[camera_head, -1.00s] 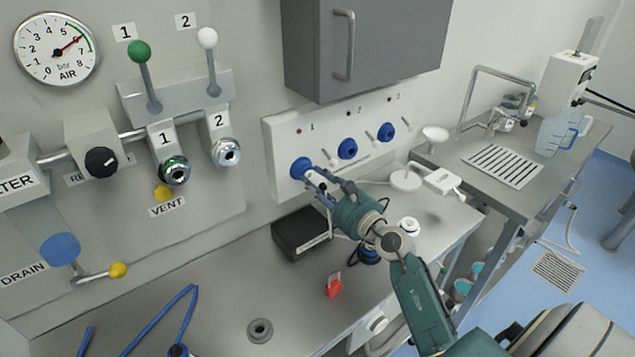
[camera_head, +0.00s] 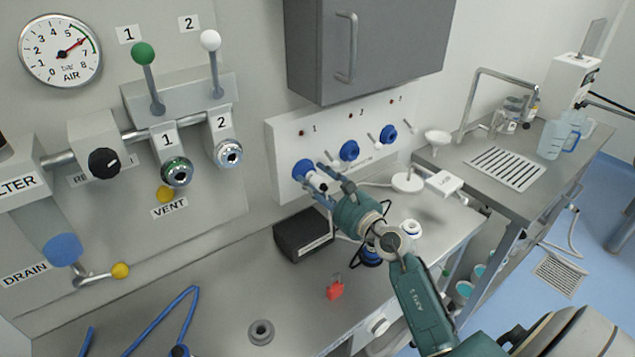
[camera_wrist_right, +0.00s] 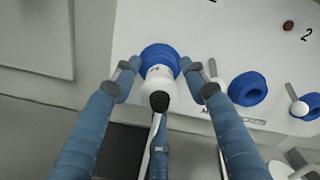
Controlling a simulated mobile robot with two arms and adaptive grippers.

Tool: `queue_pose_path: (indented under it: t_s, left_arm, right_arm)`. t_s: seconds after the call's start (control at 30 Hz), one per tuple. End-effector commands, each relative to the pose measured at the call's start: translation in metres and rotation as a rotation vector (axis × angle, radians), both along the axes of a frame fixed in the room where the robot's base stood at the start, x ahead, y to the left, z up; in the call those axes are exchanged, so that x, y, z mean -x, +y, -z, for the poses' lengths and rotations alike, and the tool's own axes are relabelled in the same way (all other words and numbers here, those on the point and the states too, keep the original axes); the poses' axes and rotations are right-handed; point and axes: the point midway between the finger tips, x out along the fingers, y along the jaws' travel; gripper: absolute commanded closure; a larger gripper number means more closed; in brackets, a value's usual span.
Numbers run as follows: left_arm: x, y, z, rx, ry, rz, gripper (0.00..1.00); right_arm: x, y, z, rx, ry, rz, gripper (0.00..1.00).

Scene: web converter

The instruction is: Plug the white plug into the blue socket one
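The white plug (camera_wrist_right: 160,82) sits at the blue socket one (camera_wrist_right: 158,58) on the white wall panel, its front end inside or against the blue ring; how deep I cannot tell. Its dark cable end points towards my right wrist camera. In the head view the plug (camera_head: 316,180) shows small in front of socket one (camera_head: 301,168). My right gripper (camera_wrist_right: 163,72) is open, with one finger on each side of the plug and gaps visible between. It also shows in the head view (camera_head: 318,178) at the panel. My left gripper is not in view.
Two more blue sockets (camera_head: 349,150) (camera_head: 388,134) with white levers lie to the right on the panel. A black box (camera_head: 303,236) stands below on the bench. A grey cabinet (camera_head: 365,45) hangs above. A red object (camera_head: 335,289) lies on the bench.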

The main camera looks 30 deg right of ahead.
Motion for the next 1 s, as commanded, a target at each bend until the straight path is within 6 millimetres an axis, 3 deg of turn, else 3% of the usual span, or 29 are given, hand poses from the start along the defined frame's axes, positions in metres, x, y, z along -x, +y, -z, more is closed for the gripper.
queue_pose_path:
  t_s: [0.37,0.47,0.8,1.0]
  left_arm:
    - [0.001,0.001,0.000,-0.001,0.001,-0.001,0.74]
    - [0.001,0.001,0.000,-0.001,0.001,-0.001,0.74]
    - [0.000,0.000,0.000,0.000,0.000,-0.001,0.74]
    - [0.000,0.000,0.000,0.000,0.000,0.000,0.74]
  right_arm:
    - [0.005,-0.001,0.003,0.000,0.005,0.001,0.49]
    - [0.016,-0.002,0.003,0.000,0.005,0.001,0.49]
    - [0.084,-0.006,0.003,0.003,0.008,-0.001,0.49]
    - [0.110,-0.008,0.002,0.001,0.006,-0.002,0.49]
